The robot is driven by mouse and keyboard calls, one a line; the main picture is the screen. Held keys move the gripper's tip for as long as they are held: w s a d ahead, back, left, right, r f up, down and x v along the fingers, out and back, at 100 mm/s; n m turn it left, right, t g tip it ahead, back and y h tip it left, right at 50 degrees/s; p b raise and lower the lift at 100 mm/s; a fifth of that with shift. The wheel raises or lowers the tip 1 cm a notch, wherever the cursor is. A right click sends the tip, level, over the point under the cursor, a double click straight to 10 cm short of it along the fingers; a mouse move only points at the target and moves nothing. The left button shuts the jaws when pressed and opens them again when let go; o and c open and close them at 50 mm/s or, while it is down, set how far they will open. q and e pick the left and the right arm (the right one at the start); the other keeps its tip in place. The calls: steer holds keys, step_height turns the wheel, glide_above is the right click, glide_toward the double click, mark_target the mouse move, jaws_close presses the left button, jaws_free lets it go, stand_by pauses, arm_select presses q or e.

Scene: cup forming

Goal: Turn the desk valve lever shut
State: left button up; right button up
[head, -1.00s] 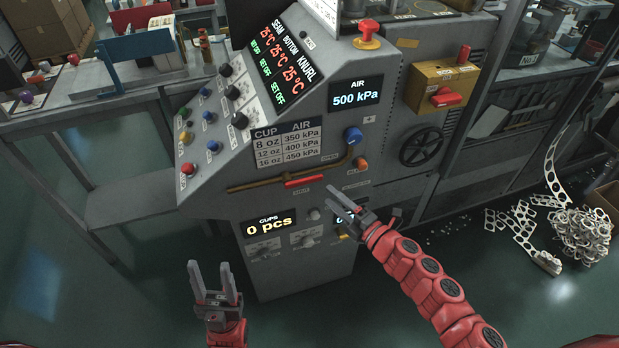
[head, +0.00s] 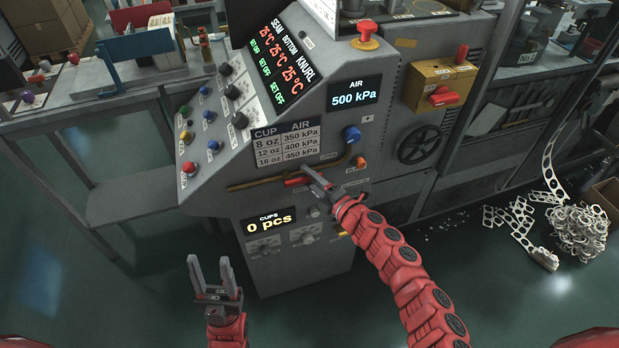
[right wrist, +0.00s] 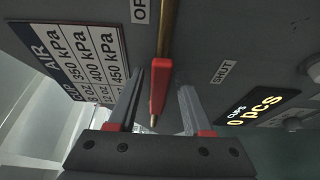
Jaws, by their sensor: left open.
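The valve lever is a red handle (head: 293,181) on the brass pipe (head: 255,183) across the front of the grey machine. It lies in line with the pipe. My right gripper (head: 314,178) is at the lever, its fingers partly covering it in the head view. In the right wrist view the red lever (right wrist: 158,88) sits between the two spread fingers of the right gripper (right wrist: 161,88), with gaps on both sides. A SHUT label (right wrist: 222,70) is beside the lever on the panel. My left gripper (head: 214,270) is open and empty, low in front of the machine.
A blue knob (head: 352,134) and an orange button (head: 361,162) are right of the lever. A black handwheel (head: 419,145) is further right. The CUPS display (head: 269,221) is below. Scrap strips (head: 575,232) lie on the floor at right.

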jaws_close()
stand_by(1.2)
